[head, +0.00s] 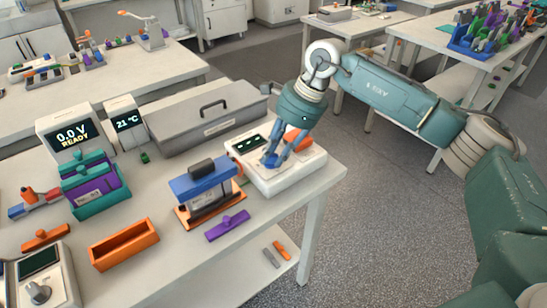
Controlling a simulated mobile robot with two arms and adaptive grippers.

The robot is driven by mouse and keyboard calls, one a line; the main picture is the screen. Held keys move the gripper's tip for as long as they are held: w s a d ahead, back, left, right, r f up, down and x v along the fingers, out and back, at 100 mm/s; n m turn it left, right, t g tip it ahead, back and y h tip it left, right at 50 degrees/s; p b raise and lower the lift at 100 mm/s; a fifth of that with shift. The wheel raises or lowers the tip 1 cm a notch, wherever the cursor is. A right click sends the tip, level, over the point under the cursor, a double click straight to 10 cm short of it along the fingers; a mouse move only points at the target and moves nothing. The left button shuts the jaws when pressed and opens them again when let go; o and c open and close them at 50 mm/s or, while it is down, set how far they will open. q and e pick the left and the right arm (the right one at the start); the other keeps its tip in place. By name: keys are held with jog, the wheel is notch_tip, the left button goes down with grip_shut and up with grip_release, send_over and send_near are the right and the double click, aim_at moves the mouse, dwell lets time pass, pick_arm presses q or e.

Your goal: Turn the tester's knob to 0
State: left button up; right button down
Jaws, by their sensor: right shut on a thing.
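The tester (300,168), a white box with a dark display (250,143), sits at the right end of the near bench. My right gripper (270,161) reaches down onto its top from above, with its blue fingers closed around the knob. The fingers hide most of the knob, so its pointer and setting cannot be read. An orange part (298,140) shows on the tester behind the fingers. My left gripper is not in view.
A blue-and-orange clamp fixture (205,188) stands just left of the tester, with a purple part (228,225) in front. A grey lidded case (195,117) lies behind. An orange tray (124,244) and another knobbed device (45,278) are further left. The bench's right edge is close.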

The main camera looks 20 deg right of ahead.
jog(key=shift+w+r+n, duration=0.1)
jog(key=shift+r+n, duration=0.05)
jog(key=shift+n, duration=0.45)
jog(key=c, duration=1.5)
grip_release()
jog(key=shift+d, duration=0.1)
jog(key=v, duration=1.2)
jog(key=shift+w+d, duration=0.1)
jog(key=shift+w, duration=0.1)
